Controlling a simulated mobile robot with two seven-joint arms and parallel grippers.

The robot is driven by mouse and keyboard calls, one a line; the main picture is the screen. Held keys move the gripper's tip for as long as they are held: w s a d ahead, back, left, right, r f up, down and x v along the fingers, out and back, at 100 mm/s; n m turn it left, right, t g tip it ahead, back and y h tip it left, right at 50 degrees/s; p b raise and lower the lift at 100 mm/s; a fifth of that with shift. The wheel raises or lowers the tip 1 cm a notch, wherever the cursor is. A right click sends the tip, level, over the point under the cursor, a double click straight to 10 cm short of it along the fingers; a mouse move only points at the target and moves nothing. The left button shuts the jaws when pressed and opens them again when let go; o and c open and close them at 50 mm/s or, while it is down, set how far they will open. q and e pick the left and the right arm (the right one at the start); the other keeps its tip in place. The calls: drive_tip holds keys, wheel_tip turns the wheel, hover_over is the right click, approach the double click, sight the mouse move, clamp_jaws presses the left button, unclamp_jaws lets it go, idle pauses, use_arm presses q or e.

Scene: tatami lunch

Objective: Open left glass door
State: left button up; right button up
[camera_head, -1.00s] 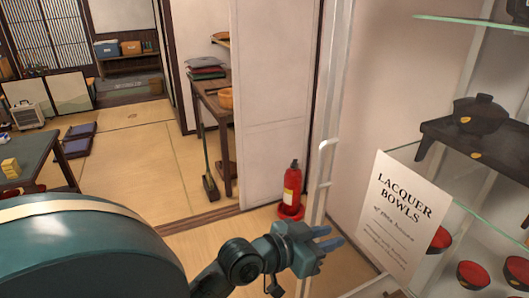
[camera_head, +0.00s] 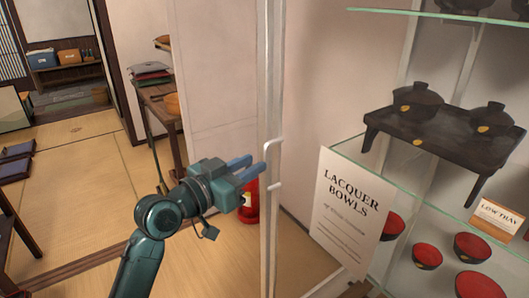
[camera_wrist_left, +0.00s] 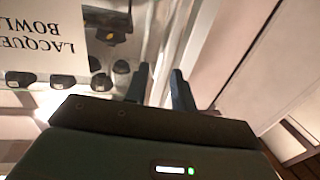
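The left glass door shows its pale upright frame (camera_head: 268,60) in the middle of the head view. A white bracket-shaped handle (camera_head: 277,160) sits on the frame; I cannot tell how far the door stands from its closed position. My left gripper (camera_head: 258,167) is just left of the handle, its two blue fingers pointing at it. In the left wrist view my left gripper (camera_wrist_left: 158,80) has its dark fingers apart, with a pale upright strip beyond them. I cannot tell whether a finger touches the handle. My right gripper is out of view.
Glass shelves (camera_head: 450,215) hold lacquer bowls (camera_head: 427,255) and a black low tray (camera_head: 440,140) with lidded bowls. A "Lacquer Bowls" sign (camera_head: 345,205) stands in front. A red fire extinguisher (camera_head: 249,205) is behind my gripper. Open tatami floor (camera_head: 85,180) lies left.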

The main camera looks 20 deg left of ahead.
sight(264, 158)
use_arm(q)
drive_tip(key=x, duration=0.5)
drive_tip(key=shift+w, duration=0.2)
drive_tip(key=shift+c, duration=0.6)
clamp_jaws()
